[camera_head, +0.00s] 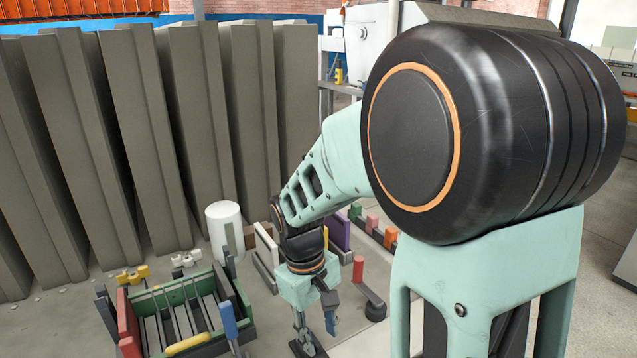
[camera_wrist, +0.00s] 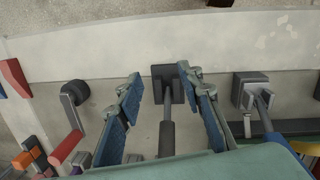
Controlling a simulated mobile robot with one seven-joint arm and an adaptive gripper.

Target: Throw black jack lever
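The black jack lever (camera_wrist: 167,135) shows in the wrist view as a dark grey rod with a thicker handle, rising from a dark base plate (camera_wrist: 168,85). In the head view only part of its dark base (camera_head: 312,350) shows under my gripper (camera_head: 316,322). In the wrist view my gripper (camera_wrist: 165,108) is open, with one blue-padded finger on each side of the lever. Gaps show between the lever and both fingers, so it is not clamped. The near end of the handle runs towards my gripper's body at the bottom of the view.
A crank with a black hub (camera_wrist: 75,93) and red handle (camera_wrist: 66,147) is left of my gripper in the wrist view. A blue-handled lever (camera_wrist: 265,115) on a grey bracket is to the right. A green box (camera_head: 185,305) with rods stands left in the head view.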

